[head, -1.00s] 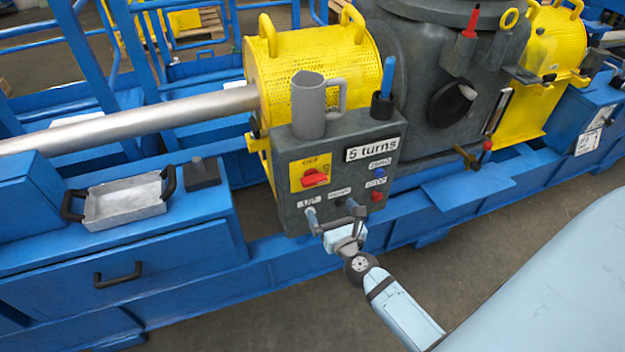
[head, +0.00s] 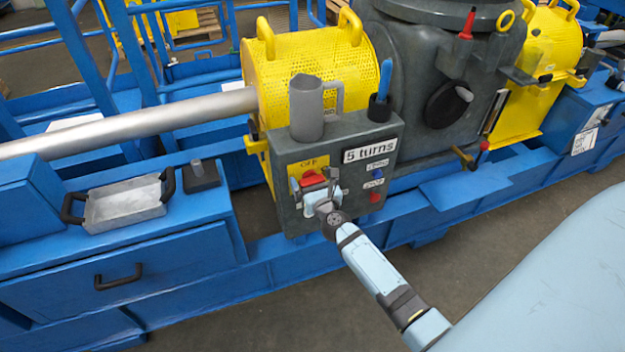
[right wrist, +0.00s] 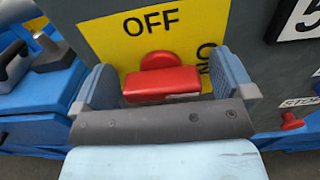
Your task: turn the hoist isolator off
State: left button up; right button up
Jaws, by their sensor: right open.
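The hoist isolator is a red handle (head: 313,179) on a yellow plate (head: 296,168), on the left of the dark grey control box's front face. In the right wrist view the red handle (right wrist: 161,84) lies about level, with OFF above it and ON, partly hidden, at its right. My right gripper (head: 319,188) is in front of the isolator. In the right wrist view my right gripper (right wrist: 164,84) is open, one finger on each side of the handle; I cannot tell whether they touch it. My left gripper is not in view.
The control box (head: 350,185) also carries a "5 turns" label (head: 369,150), a blue button (head: 377,173) and a red STOP button (head: 375,197). A grey jug (head: 306,108) and a blue-handled tool (head: 384,82) stand on top. A metal tray (head: 124,204) sits at left.

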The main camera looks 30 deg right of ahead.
jog(key=c, duration=0.9)
